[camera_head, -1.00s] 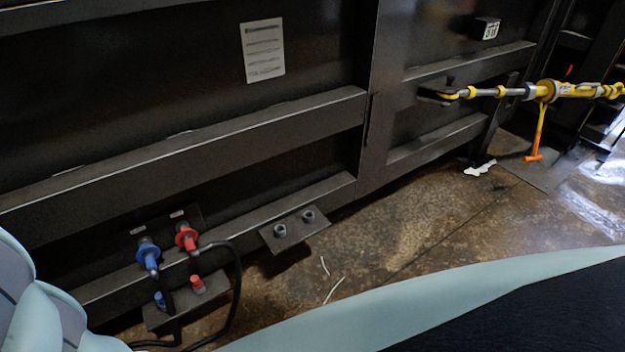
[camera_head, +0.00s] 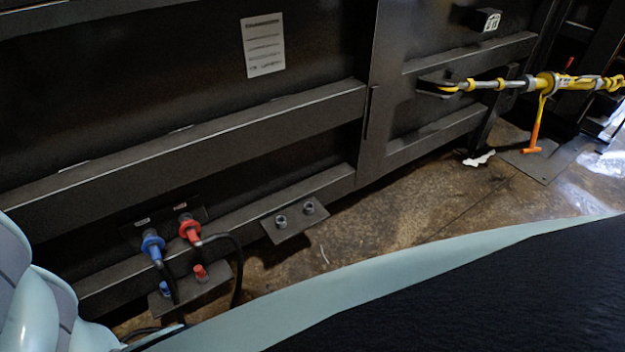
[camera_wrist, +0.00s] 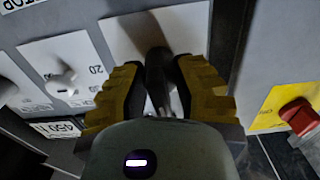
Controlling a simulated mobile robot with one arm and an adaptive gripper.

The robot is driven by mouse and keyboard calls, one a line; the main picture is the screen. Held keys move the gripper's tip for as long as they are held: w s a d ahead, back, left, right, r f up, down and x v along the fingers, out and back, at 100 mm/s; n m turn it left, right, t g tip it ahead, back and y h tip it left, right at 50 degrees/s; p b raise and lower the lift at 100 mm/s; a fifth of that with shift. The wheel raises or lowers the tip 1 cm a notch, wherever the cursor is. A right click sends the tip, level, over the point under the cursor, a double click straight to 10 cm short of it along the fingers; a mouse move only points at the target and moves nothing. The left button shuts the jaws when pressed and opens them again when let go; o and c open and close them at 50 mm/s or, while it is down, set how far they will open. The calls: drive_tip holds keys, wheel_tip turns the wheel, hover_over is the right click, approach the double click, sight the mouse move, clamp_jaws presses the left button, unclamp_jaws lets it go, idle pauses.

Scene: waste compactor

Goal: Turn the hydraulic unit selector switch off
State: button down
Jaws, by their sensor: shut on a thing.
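In the wrist view, my gripper (camera_wrist: 158,97) has its two yellow-and-black fingers on either side of a dark switch handle (camera_wrist: 157,64) and is shut on it. The handle stands on a pale plate (camera_wrist: 120,30) on a grey panel; no label on this plate can be read, so I cannot confirm its name or setting. My gripper hides part of the handle and the plate's lower part. The head view shows neither my gripper nor this panel.
Left of my gripper is a white dial (camera_wrist: 62,82) marked 20. To the right, a red switch (camera_wrist: 300,116) sits on a yellow plate (camera_wrist: 268,112). In the head view, blue (camera_head: 152,243) and red (camera_head: 190,231) hose couplings and a yellow load binder (camera_head: 560,82) are on the dark metal container (camera_head: 200,60).

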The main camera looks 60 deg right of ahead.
drive_tip(key=c, duration=1)
unclamp_jaws()
drive_tip(key=shift+a+r, duration=0.15)
drive_tip(key=v, duration=1.2)
